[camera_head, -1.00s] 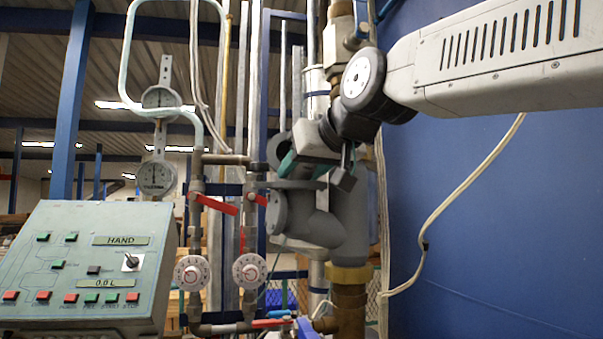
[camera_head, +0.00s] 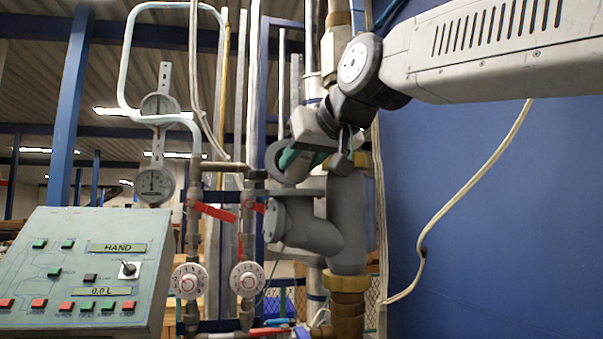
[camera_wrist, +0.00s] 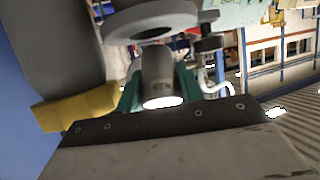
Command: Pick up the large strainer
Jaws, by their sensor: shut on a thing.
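The large strainer, as far as I can tell, is a grey part with a round flange (camera_head: 274,161). It is at the green fingertips of my gripper (camera_head: 296,158), just above the grey pipe body. In the wrist view, the green fingers of my gripper (camera_wrist: 160,88) close around the strainer's grey cylindrical neck (camera_wrist: 157,65). Its ring with a dark hole lies beyond the neck. My gripper is shut on it. I cannot tell whether the strainer touches the pipe body behind it.
A thick grey pipe body (camera_head: 348,215) stands below my gripper, with a side branch (camera_head: 290,225) to its left. Red-handled valves (camera_head: 210,210), thin pipes and gauges stand to the left. A control panel (camera_head: 85,275) is at lower left. A blue wall (camera_head: 510,220) is at right.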

